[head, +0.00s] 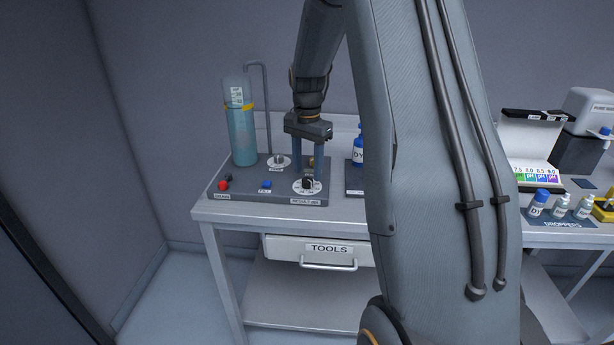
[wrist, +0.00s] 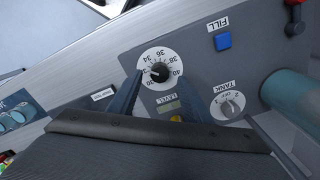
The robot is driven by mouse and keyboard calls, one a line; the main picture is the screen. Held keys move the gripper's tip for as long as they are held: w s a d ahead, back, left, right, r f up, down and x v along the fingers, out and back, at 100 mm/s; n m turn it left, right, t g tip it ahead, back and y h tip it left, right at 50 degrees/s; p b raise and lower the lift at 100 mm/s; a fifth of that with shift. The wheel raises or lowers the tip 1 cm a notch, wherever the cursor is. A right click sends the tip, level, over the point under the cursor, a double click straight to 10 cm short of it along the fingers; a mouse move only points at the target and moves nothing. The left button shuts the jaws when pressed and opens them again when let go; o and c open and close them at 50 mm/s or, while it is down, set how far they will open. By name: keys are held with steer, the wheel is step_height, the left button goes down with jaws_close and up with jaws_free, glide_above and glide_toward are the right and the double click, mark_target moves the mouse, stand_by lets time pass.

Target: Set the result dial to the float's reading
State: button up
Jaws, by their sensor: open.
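The result dial (head: 307,186) is a white disc with a black knob at the front right of the grey panel. In the wrist view the result dial (wrist: 159,71) shows a scale from 30 to 40. Its white mark seems to point left, between 30 and 34. My gripper (head: 306,174) points down over the dial, open, with one finger on either side of the knob; contact cannot be told. The clear cylinder (head: 243,140) holds blue liquid. A yellow-orange band (head: 238,107) and a white label (head: 237,96) show near its top; the float's reading is too small to read.
The panel also carries a tank dial (head: 279,161), a blue fill button (head: 266,184) and a red control (head: 223,185). A thin pipe (head: 268,110) stands behind. A blue bottle (head: 358,148) stands to the right, partly behind my arm. The tools drawer (head: 318,249) is below.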

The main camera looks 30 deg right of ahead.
mark_target(307, 179)
step_height(307, 179, up, 5)
steer(key=shift+r+b, duration=0.1)
steer(key=shift+b, duration=0.45)
